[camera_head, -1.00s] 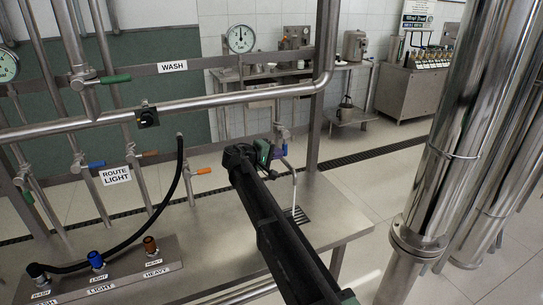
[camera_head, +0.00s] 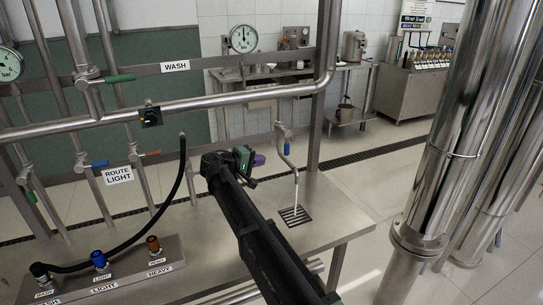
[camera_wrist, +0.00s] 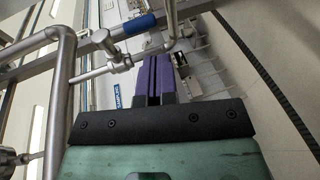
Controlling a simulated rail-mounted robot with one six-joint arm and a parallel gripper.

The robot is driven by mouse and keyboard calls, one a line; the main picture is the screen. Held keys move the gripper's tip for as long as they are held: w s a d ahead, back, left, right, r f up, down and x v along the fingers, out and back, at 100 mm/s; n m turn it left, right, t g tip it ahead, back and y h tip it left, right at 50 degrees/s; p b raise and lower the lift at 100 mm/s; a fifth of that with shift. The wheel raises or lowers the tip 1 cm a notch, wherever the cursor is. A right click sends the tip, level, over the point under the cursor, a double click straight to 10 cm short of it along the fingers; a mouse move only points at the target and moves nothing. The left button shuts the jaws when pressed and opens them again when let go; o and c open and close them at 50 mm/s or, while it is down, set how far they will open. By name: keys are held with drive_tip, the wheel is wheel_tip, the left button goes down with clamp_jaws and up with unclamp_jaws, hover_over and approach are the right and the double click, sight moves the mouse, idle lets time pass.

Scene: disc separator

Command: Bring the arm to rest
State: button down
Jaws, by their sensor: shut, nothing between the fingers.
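My gripper (camera_head: 259,160) is at the end of my black arm, above the steel bench (camera_head: 335,225) in the head view. Its purple fingers (camera_wrist: 157,80) are shut and empty in the wrist view. They point toward the pipework beyond, and a blue valve handle (camera_wrist: 139,24) shows close to their upper left. I cannot tell the exact gap between the fingers and the pipes. In the head view my arm hides part of the bench.
A curved spout (camera_head: 292,165) stands above a drain grate (camera_head: 295,215) right of my gripper. Left are a black hose (camera_head: 180,185), a port block labelled wash, light and heavy (camera_head: 130,275), and valve pipes. Steel columns (camera_head: 450,150) stand at right. The bench's right end is clear.

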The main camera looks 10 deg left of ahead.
drive_tip(key=f+v, duration=0.1)
drive_tip(key=v, duration=0.4)
drive_tip(key=s+d+f+g+y, duration=0.35)
drive_tip(key=s+d+f, duration=0.2)
drive_tip(key=s, duration=0.25)
drive_tip(key=s+d+f+m+g+y, duration=0.3)
drive_tip(key=s+d+m+y, duration=0.1)
drive_tip(key=s+d, duration=0.7)
drive_tip(key=s+d+f+m+g+y+p, duration=0.1)
drive_tip(key=s+d+f+m+g+y, duration=0.2)
drive_tip(key=s+d, duration=0.9)
drive_tip(key=d+g+y, duration=0.1)
drive_tip(key=d, duration=0.4)
drive_tip(key=shift+f+m, duration=0.2)
drive_tip(key=shift+m, duration=0.2)
drive_tip(key=shift+w, duration=0.1)
